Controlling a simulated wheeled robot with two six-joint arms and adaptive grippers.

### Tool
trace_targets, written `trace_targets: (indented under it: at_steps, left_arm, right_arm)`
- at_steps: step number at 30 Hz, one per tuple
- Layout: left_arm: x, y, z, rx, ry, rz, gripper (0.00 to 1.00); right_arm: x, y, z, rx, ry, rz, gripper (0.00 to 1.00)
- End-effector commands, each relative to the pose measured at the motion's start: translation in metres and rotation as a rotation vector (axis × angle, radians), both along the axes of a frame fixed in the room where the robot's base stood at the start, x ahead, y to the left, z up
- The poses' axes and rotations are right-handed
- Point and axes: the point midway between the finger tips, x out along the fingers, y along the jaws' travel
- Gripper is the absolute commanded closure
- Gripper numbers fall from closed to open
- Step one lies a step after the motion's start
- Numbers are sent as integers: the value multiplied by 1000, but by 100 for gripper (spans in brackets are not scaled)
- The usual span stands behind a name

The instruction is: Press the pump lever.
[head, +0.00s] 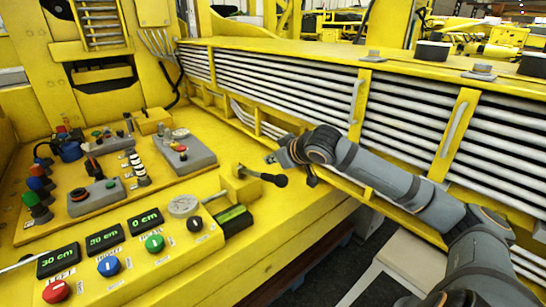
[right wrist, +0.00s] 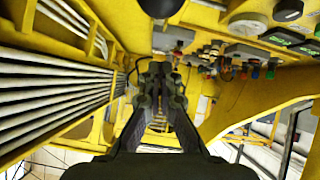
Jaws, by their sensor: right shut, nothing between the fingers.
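The pump lever (head: 263,177) has a black handle and sticks out to the right from a yellow block on the near right edge of the yellow console. My right gripper (head: 272,158) is just beyond the lever's handle in the head view, with its fingers pointing left. It is shut and empty, and looks close to the lever but apart from it; exact contact cannot be told. In the right wrist view the shut fingers (right wrist: 158,75) fill the middle. A dark rounded part at the top, perhaps the lever's end, is cut off. My left gripper is not in view.
The yellow console (head: 230,240) carries a round gauge (head: 184,206), green number displays (head: 104,238), coloured buttons (head: 109,265) and control boxes (head: 180,153). A yellow frame with pale slats (head: 290,85) stands behind my right arm. A gap opens right of the console.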

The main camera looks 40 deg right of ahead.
Motion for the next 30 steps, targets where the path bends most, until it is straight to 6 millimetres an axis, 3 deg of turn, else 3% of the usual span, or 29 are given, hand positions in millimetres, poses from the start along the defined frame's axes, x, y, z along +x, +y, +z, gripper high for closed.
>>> trace_targets:
  at_steps: [10,21,30]
  left_arm:
    - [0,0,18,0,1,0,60]
    - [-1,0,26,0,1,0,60]
    - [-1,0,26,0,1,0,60]
  right_arm:
    - [20,1,-12,7,-1,1,100]
    - [8,-8,-46,-6,3,-1,100]
    - [7,-8,-51,-2,-1,1,100]
